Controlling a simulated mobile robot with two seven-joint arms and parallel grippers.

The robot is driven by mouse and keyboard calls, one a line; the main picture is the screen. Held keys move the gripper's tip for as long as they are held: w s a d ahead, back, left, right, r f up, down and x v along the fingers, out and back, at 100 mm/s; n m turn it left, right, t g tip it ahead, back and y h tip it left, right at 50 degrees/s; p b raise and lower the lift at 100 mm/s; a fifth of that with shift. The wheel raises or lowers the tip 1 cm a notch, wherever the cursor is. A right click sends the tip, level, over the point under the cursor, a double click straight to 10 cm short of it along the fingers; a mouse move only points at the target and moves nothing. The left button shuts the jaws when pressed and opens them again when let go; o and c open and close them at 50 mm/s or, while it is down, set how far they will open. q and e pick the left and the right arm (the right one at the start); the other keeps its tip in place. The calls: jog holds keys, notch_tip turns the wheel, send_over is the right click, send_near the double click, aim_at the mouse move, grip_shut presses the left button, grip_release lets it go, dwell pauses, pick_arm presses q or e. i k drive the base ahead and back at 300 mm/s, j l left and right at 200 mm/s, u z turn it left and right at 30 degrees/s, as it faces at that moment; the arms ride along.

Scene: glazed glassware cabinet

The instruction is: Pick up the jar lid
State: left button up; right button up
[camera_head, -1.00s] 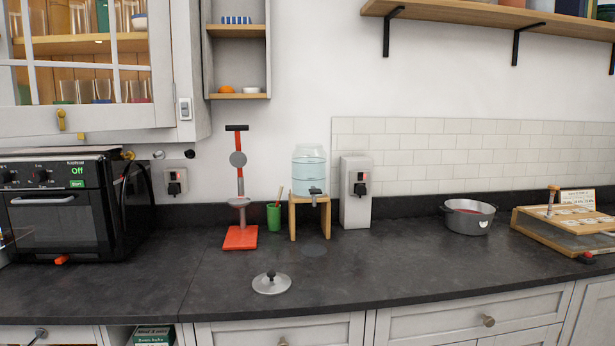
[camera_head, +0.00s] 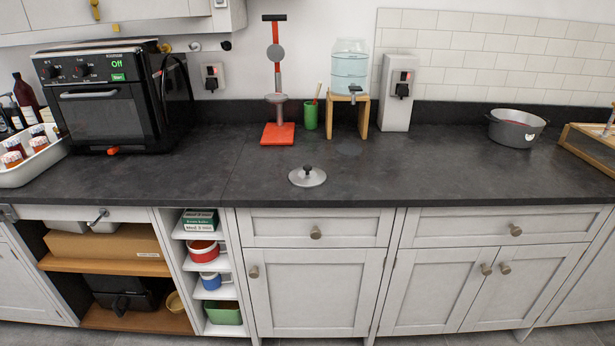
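A round grey lid with a dark knob (camera_head: 307,177) lies flat on the dark countertop (camera_head: 420,165), near its front edge and left of the picture's middle. It lies apart from other things, with bare counter around it. A glass jar of pale blue liquid with a tap (camera_head: 349,68) stands on a wooden stand (camera_head: 363,116) behind it; I cannot tell whether the lid belongs to it. Neither of my grippers shows in the head view.
A red press-like stand (camera_head: 278,133) and a green cup (camera_head: 311,116) stand behind the lid. A black oven (camera_head: 105,105) and a white tray of jars (camera_head: 38,165) are at left. A grey pot (camera_head: 517,128) is at right. Cabinets and open shelves (camera_head: 110,262) lie below the counter.

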aim_at(306, 176)
jog(key=i+l, duration=0.3)
jog(key=l, duration=0.2)
jog(key=i+l, duration=0.3)
jog(key=l, duration=0.15)
jog(key=i+l+u, duration=0.25)
jog(key=l+u, duration=0.25)
jog(key=i+l, duration=0.05)
jog(key=l, duration=0.1)
